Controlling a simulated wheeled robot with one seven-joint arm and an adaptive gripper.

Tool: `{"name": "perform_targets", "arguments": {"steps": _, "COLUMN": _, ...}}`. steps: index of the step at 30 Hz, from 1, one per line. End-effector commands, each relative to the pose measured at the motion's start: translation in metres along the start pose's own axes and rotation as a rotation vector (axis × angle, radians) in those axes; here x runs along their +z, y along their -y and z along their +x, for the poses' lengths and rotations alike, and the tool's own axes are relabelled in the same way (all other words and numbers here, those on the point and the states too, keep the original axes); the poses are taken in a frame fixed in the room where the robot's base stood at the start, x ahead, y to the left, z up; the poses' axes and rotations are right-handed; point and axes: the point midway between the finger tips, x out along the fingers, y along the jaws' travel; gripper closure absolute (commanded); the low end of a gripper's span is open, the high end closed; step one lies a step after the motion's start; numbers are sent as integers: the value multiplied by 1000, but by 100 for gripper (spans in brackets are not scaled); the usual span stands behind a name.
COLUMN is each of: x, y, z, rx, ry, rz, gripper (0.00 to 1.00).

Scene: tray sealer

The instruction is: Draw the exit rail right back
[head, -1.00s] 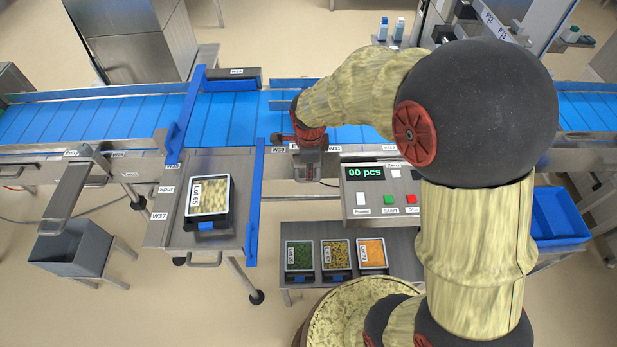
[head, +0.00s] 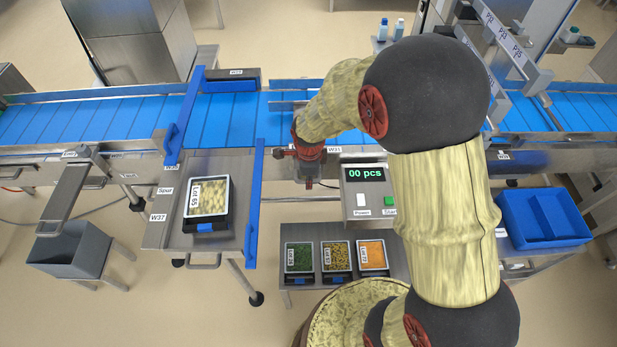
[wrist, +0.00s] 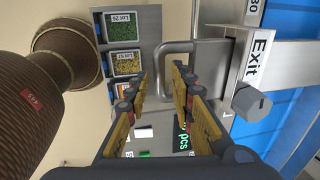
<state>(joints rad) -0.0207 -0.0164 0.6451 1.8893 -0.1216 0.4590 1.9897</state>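My gripper (head: 309,172) is at the front edge of the blue conveyor, left of the control box. In the wrist view my gripper (wrist: 160,83) has its two fingers apart. A grey U-shaped metal handle (wrist: 163,62) shows between and beyond the fingertips; I cannot tell whether they touch it. Right of it is a plate labelled Exit (wrist: 262,48), with a grey knob (wrist: 252,103) just below the label. The handle runs to the metalwork beside this plate. In the head view my arm and gripper hide this spot, and I cannot pick out the exit rail there.
The control box (head: 366,188) reads 00 pcs. Several food trays sit on a low shelf (head: 310,238) below. A labelled tray (head: 208,203) sits on the spur table (head: 160,225), beside an upright blue rail (head: 254,200). A blue crate (head: 515,225) stands right.

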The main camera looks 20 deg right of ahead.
Motion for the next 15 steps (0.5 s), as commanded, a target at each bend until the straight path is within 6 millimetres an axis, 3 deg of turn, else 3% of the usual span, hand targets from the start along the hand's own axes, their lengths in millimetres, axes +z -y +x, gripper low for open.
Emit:
{"name": "perform_targets", "arguments": {"steps": 11, "x": 0, "y": 0, "z": 0, "rx": 0, "ry": 0, "rz": 0, "gripper": 100}}
{"name": "perform_targets", "arguments": {"steps": 15, "x": 0, "y": 0, "z": 0, "rx": 0, "ry": 0, "rz": 0, "gripper": 100}}
